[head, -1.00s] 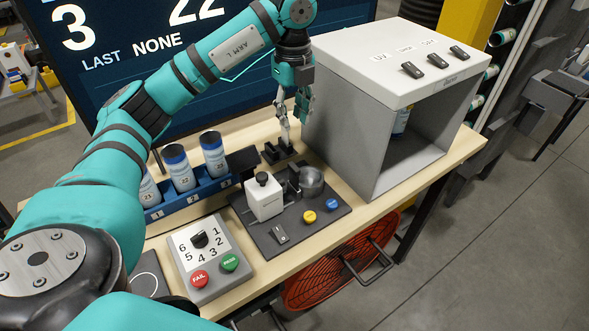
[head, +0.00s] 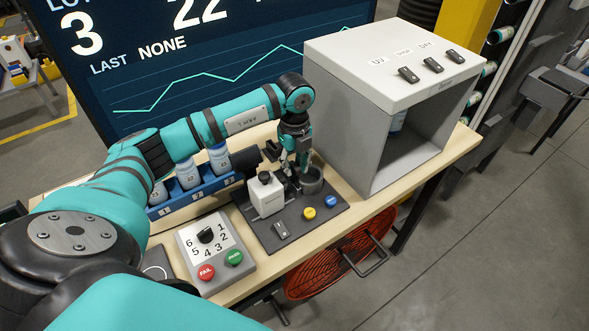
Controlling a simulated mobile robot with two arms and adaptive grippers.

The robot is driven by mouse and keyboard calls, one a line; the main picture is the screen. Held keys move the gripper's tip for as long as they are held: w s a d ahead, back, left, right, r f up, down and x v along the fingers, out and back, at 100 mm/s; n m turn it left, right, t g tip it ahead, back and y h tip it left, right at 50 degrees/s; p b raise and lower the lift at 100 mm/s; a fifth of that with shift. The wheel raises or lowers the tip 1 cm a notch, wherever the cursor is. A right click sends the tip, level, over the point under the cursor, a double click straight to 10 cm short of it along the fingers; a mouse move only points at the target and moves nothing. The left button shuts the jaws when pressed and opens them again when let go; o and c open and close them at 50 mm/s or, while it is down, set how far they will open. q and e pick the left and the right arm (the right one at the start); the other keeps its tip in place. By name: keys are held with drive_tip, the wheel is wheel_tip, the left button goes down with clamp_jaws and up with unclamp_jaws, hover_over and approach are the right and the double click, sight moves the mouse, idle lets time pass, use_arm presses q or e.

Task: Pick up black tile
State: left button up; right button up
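My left gripper (head: 291,180) points down over the dark pad, between the white block (head: 266,195) and the grey round cup (head: 312,181). Its fingertips are small and partly lost against the dark parts, so I cannot tell whether they are open or hold something. A flat dark piece (head: 246,158) stands behind the white block, at the right end of the blue rack; I cannot tell if it is the black tile. A small black holder (head: 271,151) shows just left of the gripper, partly hidden by it. My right gripper is not in view.
The dark pad (head: 255,226) carries a yellow button (head: 309,214) and a blue button (head: 330,201). A grey open-front box (head: 350,130) stands close on the right. A control box (head: 215,256) sits in front.

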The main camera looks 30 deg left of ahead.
use_arm(q)
drive_tip(key=shift+f, duration=0.3)
clamp_jaws()
